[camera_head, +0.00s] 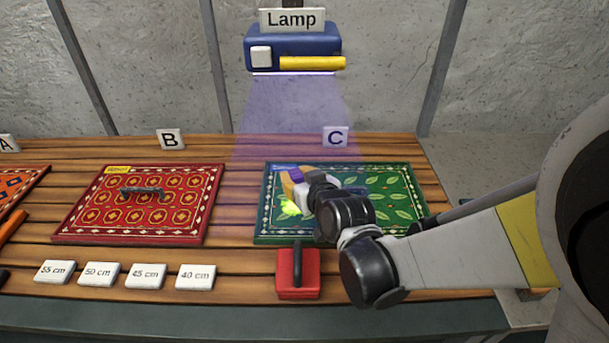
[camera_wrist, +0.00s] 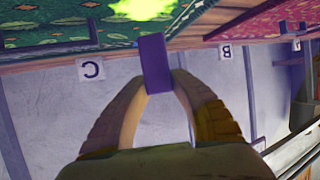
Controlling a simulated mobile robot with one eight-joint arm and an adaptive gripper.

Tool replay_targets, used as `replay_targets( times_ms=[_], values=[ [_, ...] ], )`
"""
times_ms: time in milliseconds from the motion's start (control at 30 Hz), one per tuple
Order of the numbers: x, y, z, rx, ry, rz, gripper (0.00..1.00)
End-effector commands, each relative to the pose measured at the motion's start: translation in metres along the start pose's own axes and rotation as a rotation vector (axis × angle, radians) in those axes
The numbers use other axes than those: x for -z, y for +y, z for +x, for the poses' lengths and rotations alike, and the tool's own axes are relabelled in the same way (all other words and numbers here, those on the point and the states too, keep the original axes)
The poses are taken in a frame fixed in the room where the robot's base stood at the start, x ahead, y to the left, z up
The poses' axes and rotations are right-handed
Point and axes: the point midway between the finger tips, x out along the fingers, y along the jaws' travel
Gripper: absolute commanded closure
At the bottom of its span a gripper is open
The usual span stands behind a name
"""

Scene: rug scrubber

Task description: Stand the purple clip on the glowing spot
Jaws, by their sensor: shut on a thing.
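The purple clip (camera_wrist: 155,62) is held between the fingers of my gripper (camera_wrist: 157,85) in the wrist view. In the head view my gripper (camera_head: 292,182) is above the green leaf-patterned rug, and a small purple part of the clip (camera_head: 296,174) shows beside it. The glowing spot (camera_head: 291,206) is a yellow-green patch on the left part of the green rug (camera_head: 396,228). It also shows at the top of the wrist view (camera_wrist: 143,8), just past the clip's far end. I cannot tell whether the clip touches the rug.
A blue lamp (camera_head: 292,45) hangs above, casting violet light. A red rug (camera_head: 95,200) with a dark handle-like object (camera_head: 141,191) lies to the left. Several white length tags and a red block with a dark handle (camera_head: 297,283) line the front of the wooden table (camera_head: 240,265).

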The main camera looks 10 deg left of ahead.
Motion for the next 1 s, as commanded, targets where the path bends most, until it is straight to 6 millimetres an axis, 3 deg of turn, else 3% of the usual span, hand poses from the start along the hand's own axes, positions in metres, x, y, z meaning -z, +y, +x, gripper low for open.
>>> replay_targets(
  times_ms=[267, 633, 667, 700, 733, 1000],
  values=[
    [-0.037, 0.000, 0.015, -0.001, 0.000, 0.000, 0.92],
    [-0.038, 0.000, 0.016, -0.001, 0.000, 0.000, 0.92],
    [-0.039, 0.000, 0.016, -0.001, 0.000, 0.000, 0.70],
    [-0.039, 0.000, 0.016, -0.001, 0.000, 0.000, 0.58],
    [-0.039, 0.000, 0.016, -0.001, 0.000, 0.000, 0.53],
    [-0.038, 0.000, 0.016, -0.001, -0.001, 0.000, 0.53]
  ],
)
